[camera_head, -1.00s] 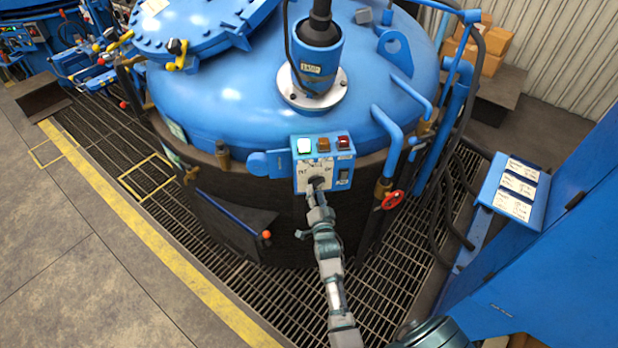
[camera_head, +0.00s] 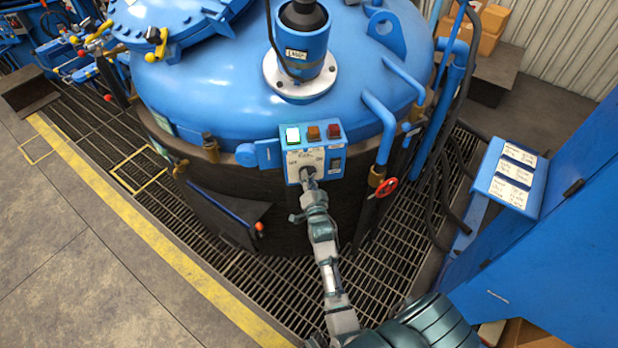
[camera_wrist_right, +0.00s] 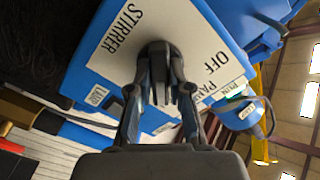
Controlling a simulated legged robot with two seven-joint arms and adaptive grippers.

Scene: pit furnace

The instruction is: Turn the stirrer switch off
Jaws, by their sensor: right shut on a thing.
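The stirrer switch box (camera_head: 316,156) is a blue box with a light panel on the front wall of the blue furnace. Its black rotary knob (camera_head: 307,176) is mostly behind my right gripper (camera_head: 308,184). In the right wrist view the panel (camera_wrist_right: 113,55) reads STIRRER and OFF. There my right gripper (camera_wrist_right: 160,98) has a finger on each side of the knob (camera_wrist_right: 157,50) and is shut on it. My left gripper is not in view.
A red valve wheel (camera_head: 386,188) and blue pipes stand right of the box. A blue lever with an orange tip (camera_head: 259,227) juts out at lower left. A blue label stand (camera_head: 508,178) is at the right. Grating and floor lie in front.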

